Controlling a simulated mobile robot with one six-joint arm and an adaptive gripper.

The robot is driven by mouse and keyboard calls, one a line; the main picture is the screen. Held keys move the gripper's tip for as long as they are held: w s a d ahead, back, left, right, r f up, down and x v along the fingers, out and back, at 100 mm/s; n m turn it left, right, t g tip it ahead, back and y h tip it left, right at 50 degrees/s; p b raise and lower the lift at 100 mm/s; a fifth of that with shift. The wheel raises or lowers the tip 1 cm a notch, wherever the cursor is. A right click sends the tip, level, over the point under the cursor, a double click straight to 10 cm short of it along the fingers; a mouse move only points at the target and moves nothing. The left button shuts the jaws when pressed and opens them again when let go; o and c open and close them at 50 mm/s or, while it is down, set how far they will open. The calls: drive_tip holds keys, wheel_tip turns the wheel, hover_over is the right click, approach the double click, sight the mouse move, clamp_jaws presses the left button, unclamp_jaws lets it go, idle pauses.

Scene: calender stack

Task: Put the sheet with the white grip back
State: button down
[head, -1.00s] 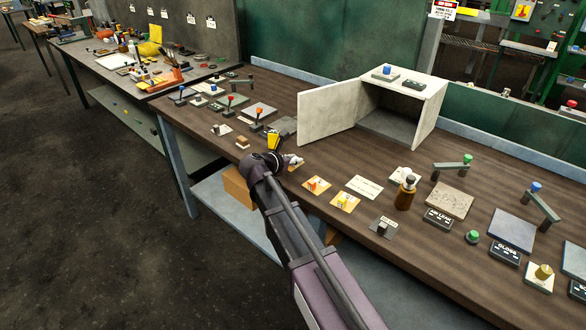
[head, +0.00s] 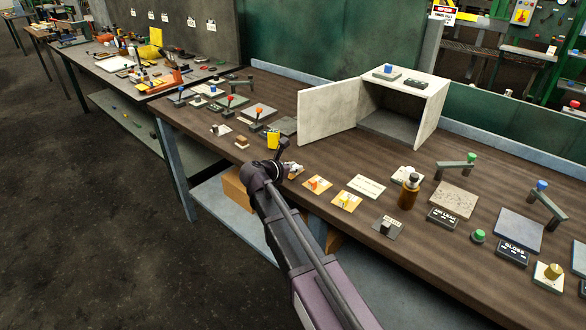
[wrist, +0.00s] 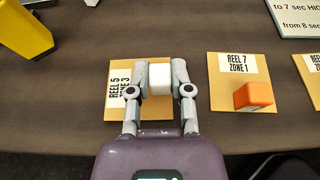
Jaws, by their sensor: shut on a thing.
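The sheet with the white grip is a tan card (wrist: 126,110) with a white label, "REEL 5 ZONE 3", turned sideways. Its white block grip (wrist: 159,77) stands between the fingers of my gripper (wrist: 159,80) in the wrist view. My gripper is shut on this grip, with one finger at each side. Part of the card is hidden under the fingers and gripper body. In the head view my gripper (head: 291,167) is at the bench's near edge, and the sheet is mostly hidden by the arm. I cannot tell whether the card is clear of the bench.
A similar card, "REEL 7 ZONE 1" (wrist: 225,96), with an orange grip lies just right, with another card (wrist: 312,75) beyond. A yellow object (wrist: 24,27) stands at upper left. An open-doored white cabinet (head: 432,108) stands behind on the brown bench (head: 335,168); bare bench lies before it.

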drive_tip(key=shift+f, duration=0.15)
drive_tip(key=c, duration=0.5)
unclamp_jaws()
drive_tip(key=shift+c, duration=0.2)
drive_tip(key=shift+r, duration=0.25)
drive_tip(key=p+v, duration=0.4)
drive_tip(key=v, duration=0.8)
drive_tip(key=shift+p, duration=0.3)
